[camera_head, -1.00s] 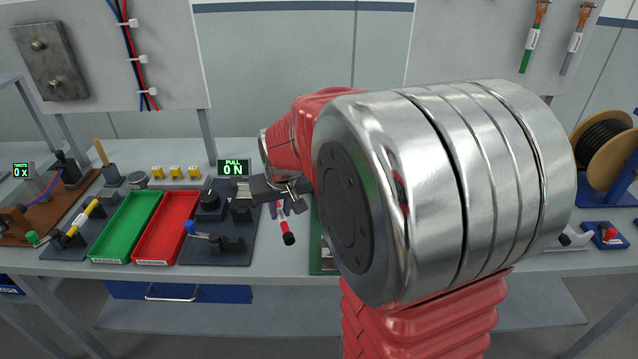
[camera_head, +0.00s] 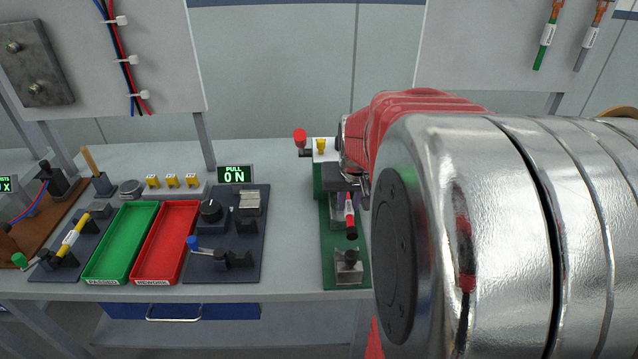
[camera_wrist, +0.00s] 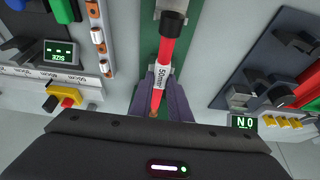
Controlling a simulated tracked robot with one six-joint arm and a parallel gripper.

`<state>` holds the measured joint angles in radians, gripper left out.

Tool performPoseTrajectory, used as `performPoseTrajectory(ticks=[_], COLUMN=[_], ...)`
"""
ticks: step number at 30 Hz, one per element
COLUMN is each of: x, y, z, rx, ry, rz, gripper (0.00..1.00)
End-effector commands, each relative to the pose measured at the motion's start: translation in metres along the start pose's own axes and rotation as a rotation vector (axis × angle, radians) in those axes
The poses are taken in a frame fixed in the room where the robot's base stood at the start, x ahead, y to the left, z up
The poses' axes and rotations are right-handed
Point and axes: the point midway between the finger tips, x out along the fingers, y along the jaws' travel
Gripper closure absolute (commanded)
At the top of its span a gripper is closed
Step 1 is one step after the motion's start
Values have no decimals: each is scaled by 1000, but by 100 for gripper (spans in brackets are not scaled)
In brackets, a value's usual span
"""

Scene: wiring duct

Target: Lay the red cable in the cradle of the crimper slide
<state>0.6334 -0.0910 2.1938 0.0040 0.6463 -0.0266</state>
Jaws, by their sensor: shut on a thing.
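The red cable (camera_wrist: 165,62) has a black end and a white printed label. In the wrist view my gripper (camera_wrist: 163,92) is shut on it, with the purple fingers on both sides below the label. A bare copper end shows low between the fingers. In the head view the cable (camera_head: 350,212) hangs from my gripper (camera_head: 344,196), black end toward the front. It is over the crimper's green base (camera_head: 330,267). A grey block (camera_head: 348,262), perhaps the slide's cradle, stands at the base's front; the cable looks apart from it. My wrist hides part of the crimper.
The pull tester (camera_head: 224,262) stands left of the crimper, with red (camera_head: 166,240) and green (camera_head: 122,240) trays beyond it. A red-knobbed lever (camera_head: 300,138) rises at the crimper's back left. Bare bench lies between tester and crimper.

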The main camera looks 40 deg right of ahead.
Motion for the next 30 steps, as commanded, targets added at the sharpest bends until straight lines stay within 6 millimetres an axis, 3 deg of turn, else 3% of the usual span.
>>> performPoseTrajectory(ticks=[11,30], x=[3,43], y=[-5,-4], z=[3,19], rx=[-13,-10], ry=[1,0], rz=[1,2], gripper=[100,100])
